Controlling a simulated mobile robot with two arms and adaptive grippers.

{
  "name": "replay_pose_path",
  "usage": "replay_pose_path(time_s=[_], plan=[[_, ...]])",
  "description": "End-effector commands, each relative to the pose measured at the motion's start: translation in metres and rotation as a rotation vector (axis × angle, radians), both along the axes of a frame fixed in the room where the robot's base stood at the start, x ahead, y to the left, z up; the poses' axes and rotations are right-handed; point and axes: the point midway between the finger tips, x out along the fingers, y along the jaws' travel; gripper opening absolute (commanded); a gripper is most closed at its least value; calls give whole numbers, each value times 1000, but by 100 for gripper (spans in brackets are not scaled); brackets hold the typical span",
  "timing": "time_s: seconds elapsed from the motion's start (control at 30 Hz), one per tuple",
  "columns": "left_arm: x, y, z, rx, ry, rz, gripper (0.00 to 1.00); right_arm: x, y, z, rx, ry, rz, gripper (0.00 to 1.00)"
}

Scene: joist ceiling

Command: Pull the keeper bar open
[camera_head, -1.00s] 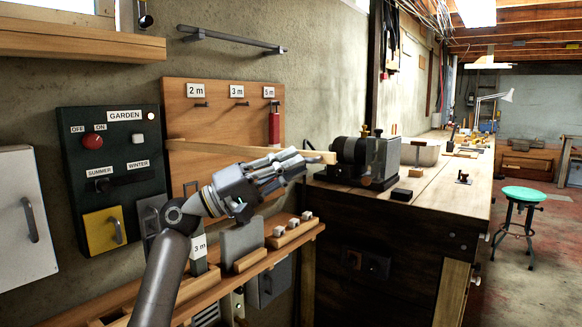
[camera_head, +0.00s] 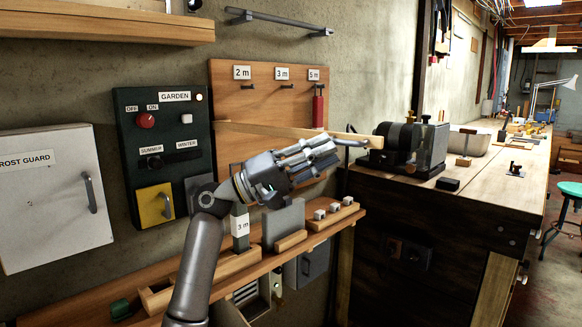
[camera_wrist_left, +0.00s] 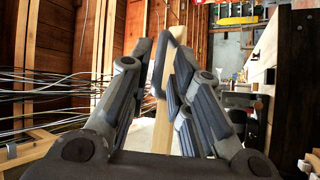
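The keeper bar appears to be the long pale wooden bar (camera_head: 265,130) lying across the front of the wooden hook panel (camera_head: 226,85). Its free end reaches right toward the bench. My left gripper (camera_head: 345,145) is at the bar's right part, its fingers crossing in front of it and hiding some of it. In the left wrist view the fingers (camera_wrist_left: 165,75) look apart, with pale wood (camera_wrist_left: 162,130) showing between them. I cannot tell whether a finger touches the bar. My right gripper is out of view.
A black machine (camera_head: 398,142) stands on the workbench (camera_head: 490,185) just past the bar's end. A wooden shelf (camera_head: 215,283) with small blocks runs below the gripper. A green switch panel (camera_head: 130,120) and a white cabinet (camera_head: 45,220) hang on the left wall.

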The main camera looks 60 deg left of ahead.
Motion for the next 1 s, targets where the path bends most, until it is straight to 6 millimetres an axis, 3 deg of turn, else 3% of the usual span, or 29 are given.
replay_pose_path(time_s=[0.2, 0.43, 1.0], plan=[[-38, 20, -19, -3, -1, 1, 19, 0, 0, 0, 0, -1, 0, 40], [-67, 35, -32, -1, 0, 0, 19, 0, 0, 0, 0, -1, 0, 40], [-74, 39, -36, 1, 0, -1, 19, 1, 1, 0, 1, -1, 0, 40]])
